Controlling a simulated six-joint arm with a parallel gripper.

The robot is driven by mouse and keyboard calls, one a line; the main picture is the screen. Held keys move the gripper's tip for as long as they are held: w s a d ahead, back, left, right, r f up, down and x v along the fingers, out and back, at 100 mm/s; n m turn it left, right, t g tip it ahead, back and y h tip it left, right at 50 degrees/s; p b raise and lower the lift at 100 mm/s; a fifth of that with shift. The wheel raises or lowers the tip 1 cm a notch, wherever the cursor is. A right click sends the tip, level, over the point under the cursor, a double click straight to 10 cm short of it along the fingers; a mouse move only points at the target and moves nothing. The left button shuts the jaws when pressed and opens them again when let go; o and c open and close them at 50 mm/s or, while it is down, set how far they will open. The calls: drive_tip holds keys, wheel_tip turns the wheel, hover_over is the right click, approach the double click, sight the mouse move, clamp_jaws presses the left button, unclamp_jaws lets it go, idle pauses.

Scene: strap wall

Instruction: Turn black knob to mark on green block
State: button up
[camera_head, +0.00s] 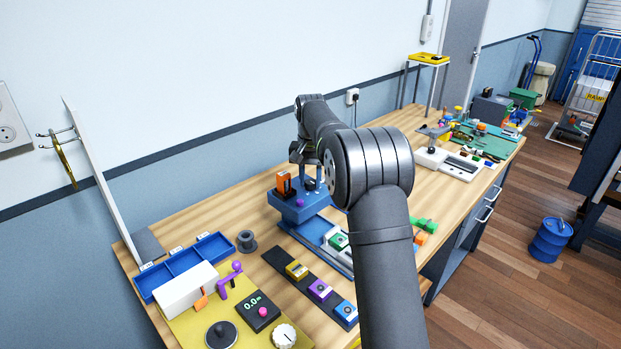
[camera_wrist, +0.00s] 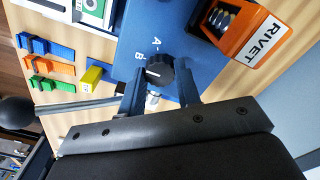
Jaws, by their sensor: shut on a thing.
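The black knob (camera_wrist: 158,72) sits on a blue panel (camera_wrist: 185,65) in the wrist view. Its white pointer line points left in the picture, nearest the letter B; A is farther round, above it. My gripper (camera_wrist: 160,84) has one finger on each side of the knob and is shut on it. In the head view my gripper (camera_head: 307,187) is at the top of the blue box (camera_head: 291,212), and the knob is hard to make out there. A green-faced block (camera_head: 338,241) stands in the tray in front. A green-framed block also shows at the wrist view's top edge (camera_wrist: 92,8); its mark is unreadable.
An orange bin labelled RIVET (camera_wrist: 240,25) stands close beside the knob. Yellow (camera_head: 296,270), purple (camera_head: 320,290) and blue (camera_head: 346,311) blocks sit on a dark strip. A blue divided tray (camera_head: 184,268) lies at left. Bare wood shows between.

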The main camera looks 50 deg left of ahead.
sight(311, 181)
drive_tip(key=o, duration=1)
drive_tip(key=shift+c, duration=0.2)
wheel_tip(311, 181, up, 18)
drive_tip(key=shift+f, duration=0.25)
drive_tip(key=shift+f, duration=0.15)
wheel_tip(311, 181, down, 17)
drive_tip(key=shift+f, duration=0.1)
idle(0.7)
